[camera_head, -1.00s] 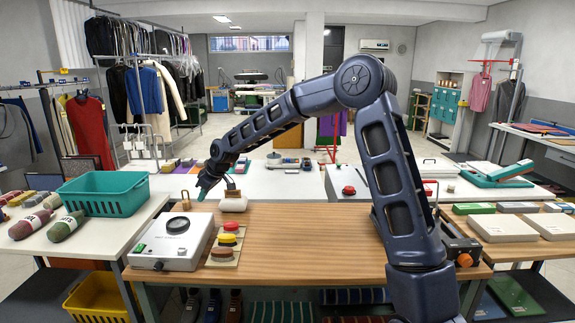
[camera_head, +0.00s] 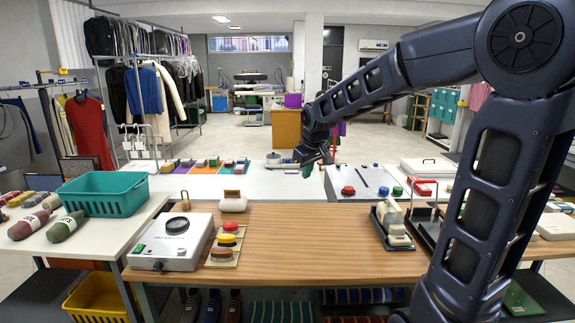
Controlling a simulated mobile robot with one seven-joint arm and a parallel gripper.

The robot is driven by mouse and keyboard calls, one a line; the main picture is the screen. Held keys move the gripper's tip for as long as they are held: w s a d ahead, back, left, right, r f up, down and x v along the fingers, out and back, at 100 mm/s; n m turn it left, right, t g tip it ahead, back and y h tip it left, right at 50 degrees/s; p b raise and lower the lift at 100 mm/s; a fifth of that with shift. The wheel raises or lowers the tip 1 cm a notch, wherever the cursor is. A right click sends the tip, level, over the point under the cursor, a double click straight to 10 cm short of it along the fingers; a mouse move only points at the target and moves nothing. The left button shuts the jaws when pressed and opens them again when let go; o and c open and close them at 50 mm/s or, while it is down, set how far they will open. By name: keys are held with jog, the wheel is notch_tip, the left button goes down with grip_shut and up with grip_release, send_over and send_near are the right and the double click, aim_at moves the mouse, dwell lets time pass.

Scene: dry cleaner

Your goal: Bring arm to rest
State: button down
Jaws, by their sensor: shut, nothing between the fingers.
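My gripper (camera_head: 307,171) is at the end of my dark blue arm, near the middle of the view. It hangs with its tip pointing down over the far white tables, beyond the back edge of the wooden table (camera_head: 310,245). It looks shut and holds nothing. My arm rises at the right, bends at a large round joint at the top right, and reaches left and down to the gripper. The arm covers part of the right side of the wooden table.
A teal basket (camera_head: 104,195) stands left. A button panel (camera_head: 365,181) is right of my gripper.

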jog(key=s+d+f+m+h, duration=0.1)
jog(key=s+d+m, duration=0.6)
jog(key=s+d, duration=1.4)
jog(key=shift+s+d+m, duration=0.25)
jog(key=shift+d+m, duration=0.1)
jog(key=shift+m, duration=0.05)
dwell(1.4)
